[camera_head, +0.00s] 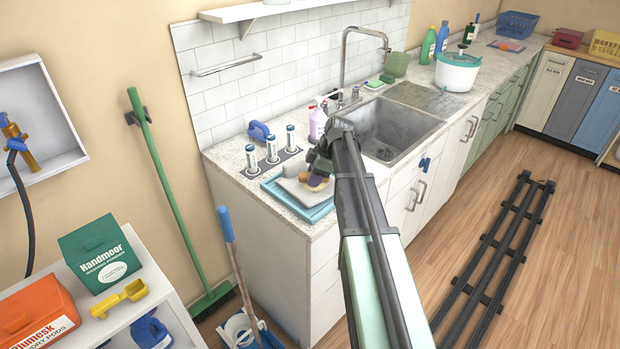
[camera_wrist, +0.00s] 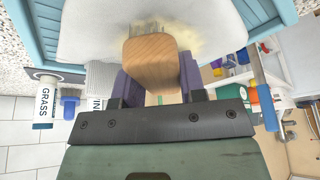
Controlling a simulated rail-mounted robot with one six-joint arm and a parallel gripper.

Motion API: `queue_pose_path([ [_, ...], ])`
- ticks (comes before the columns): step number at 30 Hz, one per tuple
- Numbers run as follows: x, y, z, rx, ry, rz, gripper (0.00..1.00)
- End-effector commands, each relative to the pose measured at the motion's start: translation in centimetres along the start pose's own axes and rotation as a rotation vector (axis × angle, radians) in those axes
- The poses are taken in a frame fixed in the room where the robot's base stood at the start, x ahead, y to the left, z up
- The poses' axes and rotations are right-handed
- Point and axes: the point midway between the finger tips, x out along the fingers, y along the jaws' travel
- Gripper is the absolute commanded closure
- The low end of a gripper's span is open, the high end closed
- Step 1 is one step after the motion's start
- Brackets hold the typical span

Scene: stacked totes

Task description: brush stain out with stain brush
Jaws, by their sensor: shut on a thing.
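A wooden-backed brush (camera_wrist: 150,62) is between the purple fingers of my gripper (camera_wrist: 156,84), which is shut on it. Pale bristles show at the brush's far edge. In the wrist view the brush is over a white cloth (camera_wrist: 85,30), next to a yellowish-brown stain (camera_wrist: 196,42). Whether the bristles touch the cloth is hard to tell. The cloth lies in a light blue tray (camera_wrist: 25,35). In the head view the tray (camera_head: 312,213) sits on the counter's near end, and my gripper (camera_head: 318,163) partly hides the brush and cloth.
Several white stain bottles (camera_head: 271,151) stand behind the tray, one labelled GRASS (camera_wrist: 44,105). A blue-handled item (camera_head: 258,131) and a purple-white bottle (camera_head: 317,122) are close by. The sink (camera_head: 395,125) lies to the right. A green broom (camera_head: 165,180) leans on the wall left.

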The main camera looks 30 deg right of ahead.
Motion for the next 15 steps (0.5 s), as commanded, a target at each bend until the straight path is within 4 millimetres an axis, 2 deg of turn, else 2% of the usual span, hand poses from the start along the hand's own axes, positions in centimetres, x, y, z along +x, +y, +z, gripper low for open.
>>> queue_pose_path([
  [10, -0.7, 2.0, 2.3, 0.001, 0.000, 0.000, 0.81],
  [15, -0.9, 2.4, 2.8, -0.001, -0.001, -0.001, 0.81],
])
